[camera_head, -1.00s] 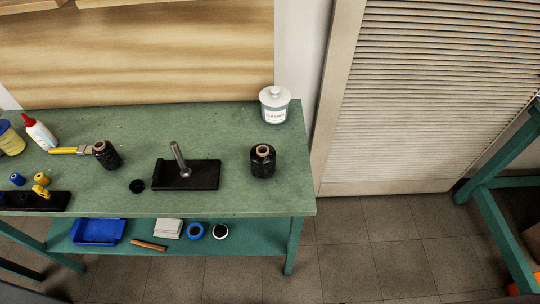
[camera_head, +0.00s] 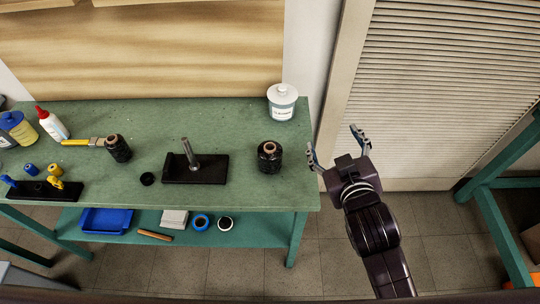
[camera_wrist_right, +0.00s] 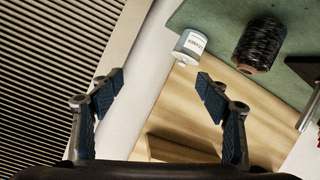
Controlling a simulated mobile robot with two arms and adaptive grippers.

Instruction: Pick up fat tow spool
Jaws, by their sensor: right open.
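The fat black tow spool (camera_head: 270,157) stands upright near the right end of the green table. It also shows in the right wrist view (camera_wrist_right: 260,44) at the upper right. A slimmer black spool (camera_head: 118,149) stands further left on the table. My right gripper (camera_head: 333,147) is open and empty, just off the table's right edge, to the right of the fat spool and apart from it. Its two fingers (camera_wrist_right: 160,90) show wide apart in the right wrist view with nothing between them. My left gripper is not in view.
A white lidded cleaner jar (camera_head: 282,102) stands behind the fat spool. A black base with a metal post (camera_head: 194,170) is left of it, and a small black cap (camera_head: 147,179) lies beside that. The green table (camera_head: 230,195) is clear around the spool. A louvered door (camera_head: 450,80) stands at right.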

